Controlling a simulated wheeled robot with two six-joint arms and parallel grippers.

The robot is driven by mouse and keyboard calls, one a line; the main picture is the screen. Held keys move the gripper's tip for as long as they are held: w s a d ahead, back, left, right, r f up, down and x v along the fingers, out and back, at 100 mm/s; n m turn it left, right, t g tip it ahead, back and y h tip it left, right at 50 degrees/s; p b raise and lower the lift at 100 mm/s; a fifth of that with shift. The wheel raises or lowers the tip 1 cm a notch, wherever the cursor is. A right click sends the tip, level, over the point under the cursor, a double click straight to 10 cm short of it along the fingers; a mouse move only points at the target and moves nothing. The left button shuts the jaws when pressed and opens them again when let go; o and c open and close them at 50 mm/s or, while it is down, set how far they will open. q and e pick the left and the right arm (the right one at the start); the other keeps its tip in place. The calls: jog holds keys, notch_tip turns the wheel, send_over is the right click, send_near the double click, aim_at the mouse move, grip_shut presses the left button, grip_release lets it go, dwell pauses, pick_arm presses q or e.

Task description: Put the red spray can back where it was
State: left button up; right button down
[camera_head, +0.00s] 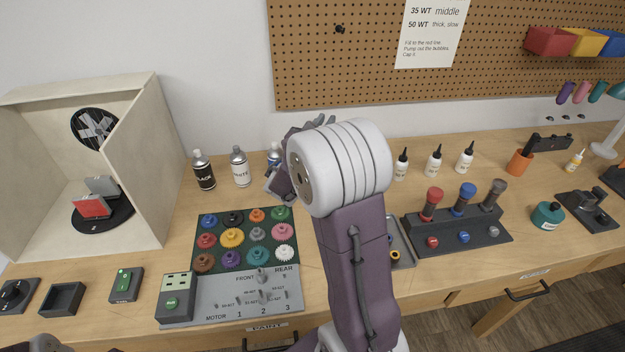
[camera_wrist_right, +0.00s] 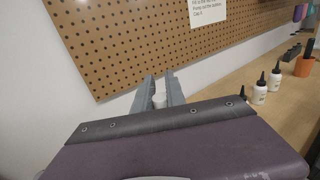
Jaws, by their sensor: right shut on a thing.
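My right gripper (camera_head: 277,178) is over the back of the bench, left of its own wrist, which hides much of it. In the right wrist view its two grey fingers (camera_wrist_right: 158,92) are closed around a small pale, round-topped thing (camera_wrist_right: 159,101). Its body and colour are hidden there. A can with a white-grey top and a bluish label (camera_head: 274,154) shows beside the gripper, partly covered. I cannot tell whether it is the held thing. No red spray can shows clearly. A black can (camera_head: 204,171) and a white can (camera_head: 240,167) stand upright to the left.
An open wooden booth (camera_head: 148,165) holds red and grey pieces on a turntable. A green mat (camera_head: 199,218) with coloured gears lies in front of the cans. White bottles (camera_head: 433,161) and a dark stand (camera_head: 458,228) are to the right.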

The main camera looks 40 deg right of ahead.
jog(key=w+d+f+p, duration=0.1)
jog(key=w+d+f, duration=0.4)
jog(key=w+f, duration=0.5)
jog(key=shift+d+f+p, duration=0.2)
jog(key=shift+f+p, duration=0.15)
jog(key=shift+f, duration=0.05)
jog(key=shift+a+f, duration=0.1)
jog(key=shift+f, duration=0.05)
jog(key=c, duration=1.4)
grip_release()
jog(key=shift+o, duration=0.2)
